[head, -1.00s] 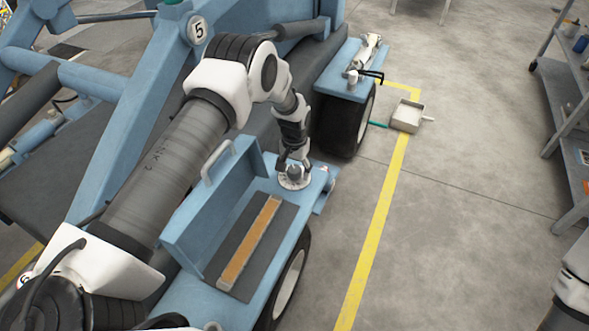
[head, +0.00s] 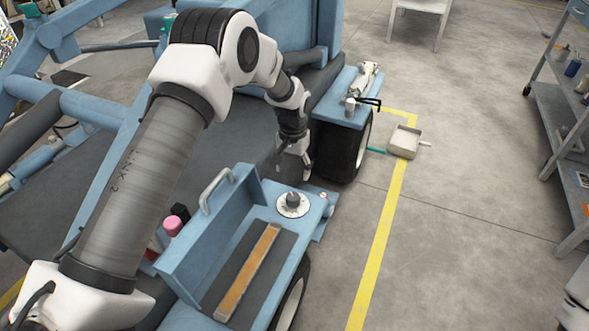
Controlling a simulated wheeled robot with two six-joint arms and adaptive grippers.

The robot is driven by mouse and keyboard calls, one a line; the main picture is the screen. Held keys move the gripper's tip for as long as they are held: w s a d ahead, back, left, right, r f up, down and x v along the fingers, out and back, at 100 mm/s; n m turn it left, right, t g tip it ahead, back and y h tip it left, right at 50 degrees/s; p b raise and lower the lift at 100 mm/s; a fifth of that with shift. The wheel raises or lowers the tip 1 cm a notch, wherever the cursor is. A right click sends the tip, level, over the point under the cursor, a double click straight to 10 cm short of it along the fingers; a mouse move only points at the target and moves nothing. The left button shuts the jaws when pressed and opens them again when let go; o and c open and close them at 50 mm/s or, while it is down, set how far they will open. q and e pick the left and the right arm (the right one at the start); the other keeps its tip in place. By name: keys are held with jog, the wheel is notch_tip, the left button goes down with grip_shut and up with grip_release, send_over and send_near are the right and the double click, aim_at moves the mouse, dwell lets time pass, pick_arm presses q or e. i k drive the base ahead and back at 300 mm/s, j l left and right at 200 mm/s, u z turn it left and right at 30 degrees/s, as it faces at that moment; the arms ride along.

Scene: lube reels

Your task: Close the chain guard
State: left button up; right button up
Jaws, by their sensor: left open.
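The chain guard (head: 205,240) is a blue lid with a pale handle (head: 216,188). It stands raised along the left side of a dark recess in the blue deck. A brown chain strip (head: 248,270) lies exposed in the recess. My left gripper (head: 293,170) points down beyond the far end of the deck, past a white round dial with a knob (head: 292,204). It is open, apart from the handle and guard, and I see nothing in it. My right gripper is not in view.
A black wheel (head: 342,150) sits under a blue step past my left gripper. A pale tray (head: 404,141) stands on the floor by the yellow line. A grey shelf (head: 570,130) is at the right.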

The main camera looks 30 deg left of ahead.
aim_at(185, 264)
jog(key=k+l, duration=0.2)
jog(key=l, duration=0.2)
jog(key=k+l, duration=0.45)
jog(key=l, duration=0.3)
